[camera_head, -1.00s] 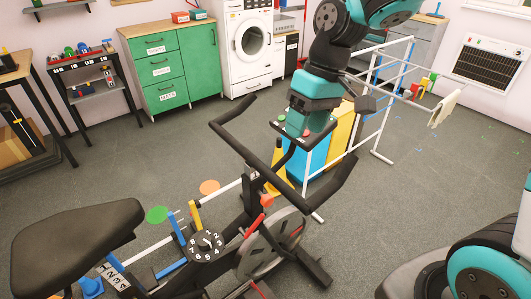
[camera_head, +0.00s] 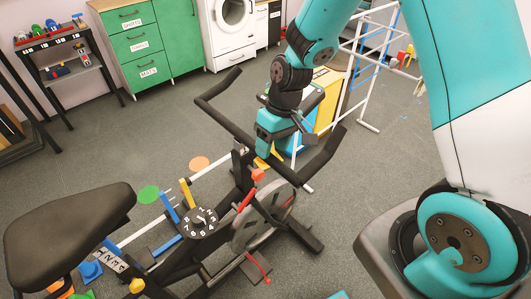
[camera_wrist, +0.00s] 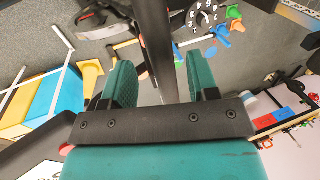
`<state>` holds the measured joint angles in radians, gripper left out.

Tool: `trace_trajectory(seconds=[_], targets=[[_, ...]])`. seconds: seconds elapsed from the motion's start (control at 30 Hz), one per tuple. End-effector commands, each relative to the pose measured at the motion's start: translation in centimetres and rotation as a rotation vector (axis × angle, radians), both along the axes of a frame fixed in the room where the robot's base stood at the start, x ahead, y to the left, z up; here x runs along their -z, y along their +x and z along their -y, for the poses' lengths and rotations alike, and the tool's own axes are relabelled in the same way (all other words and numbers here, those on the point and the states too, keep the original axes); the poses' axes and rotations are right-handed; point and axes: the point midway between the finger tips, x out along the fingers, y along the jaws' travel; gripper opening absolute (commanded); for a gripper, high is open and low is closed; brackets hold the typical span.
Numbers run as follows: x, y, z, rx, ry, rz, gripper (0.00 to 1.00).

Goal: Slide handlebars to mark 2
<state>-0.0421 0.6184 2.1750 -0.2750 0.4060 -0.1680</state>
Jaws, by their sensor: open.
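The exercise bike has black handlebars (camera_head: 228,118) with two bent grips, one at the upper left and one at the right. My teal gripper (camera_head: 264,145) is at the middle of the handlebars, pointing down. In the wrist view its two teal fingers (camera_wrist: 160,75) are apart, and a black bar of the bike (camera_wrist: 154,35) shows between them. I cannot tell whether either finger touches it. A black dial with white numbers (camera_head: 200,222) sits on the frame, and it also shows in the wrist view (camera_wrist: 207,14). Number labels (camera_head: 112,258) show below the seat.
The black seat (camera_head: 68,228) is at the lower left. A blue and yellow cabinet (camera_head: 322,100) and a white rack (camera_head: 350,70) stand behind the handlebars. Green drawers (camera_head: 150,50) and a washing machine (camera_head: 228,30) line the wall. Open floor lies between.

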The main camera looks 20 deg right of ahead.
Motion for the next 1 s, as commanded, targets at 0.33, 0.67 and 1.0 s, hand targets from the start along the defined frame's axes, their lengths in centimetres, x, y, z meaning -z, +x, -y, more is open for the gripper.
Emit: trace_trajectory(seconds=[0.33,0.67,1.0], targets=[[2.5,-0.2,-0.9,-0.003,0.0,0.0,0.54],[2.5,-0.2,-0.9,-0.003,0.0,0.001,0.27],[1.5,-0.2,-0.9,-0.004,0.003,0.001,0.0]])
